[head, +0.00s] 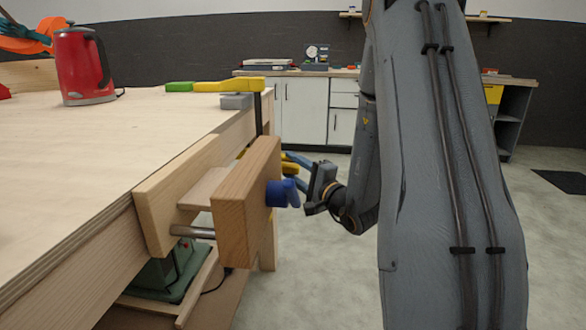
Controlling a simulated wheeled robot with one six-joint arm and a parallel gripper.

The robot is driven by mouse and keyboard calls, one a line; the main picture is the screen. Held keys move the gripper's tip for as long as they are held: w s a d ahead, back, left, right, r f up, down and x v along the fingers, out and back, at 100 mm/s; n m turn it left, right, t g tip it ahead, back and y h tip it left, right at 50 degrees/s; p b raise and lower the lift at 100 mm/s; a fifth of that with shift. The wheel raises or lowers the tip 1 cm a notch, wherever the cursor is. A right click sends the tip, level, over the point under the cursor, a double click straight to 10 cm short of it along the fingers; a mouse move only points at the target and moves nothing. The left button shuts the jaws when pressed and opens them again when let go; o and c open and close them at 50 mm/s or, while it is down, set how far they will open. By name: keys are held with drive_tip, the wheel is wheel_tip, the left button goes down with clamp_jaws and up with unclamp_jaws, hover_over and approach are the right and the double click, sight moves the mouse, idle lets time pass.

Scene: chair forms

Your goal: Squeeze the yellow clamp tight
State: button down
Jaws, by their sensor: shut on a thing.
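The yellow clamp (237,86) sits at the edge of the wooden workbench, its yellow upper arm lying over the top. Its dark bar (258,113) runs down past the bench edge behind the vise's front jaw. Small yellow parts of its lower end show beside that jaw. My gripper (294,165) is at these lower yellow parts, beyond the vise, with its bluish fingers pointing left. It is shut on the clamp's lower end. The vise jaw hides part of the clamp, and the exact contact is small and hard to make out.
The workbench (80,150) fills the left. A red kettle (82,68), green piece (179,87) and grey block (236,101) are on the bench. Floor at right is open.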

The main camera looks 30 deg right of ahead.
drive_tip(key=shift+s+d, duration=0.4)
drive_tip(key=shift+s, duration=0.4)
drive_tip(key=c, duration=1.1)
unclamp_jaws()
drive_tip(key=shift+r, duration=0.55)
drive_tip(key=shift+w, duration=0.1)
drive_tip(key=shift+w+a+f, duration=0.15)
drive_tip(key=shift+w+a, duration=0.25)
drive_tip(key=shift+w, duration=0.3)
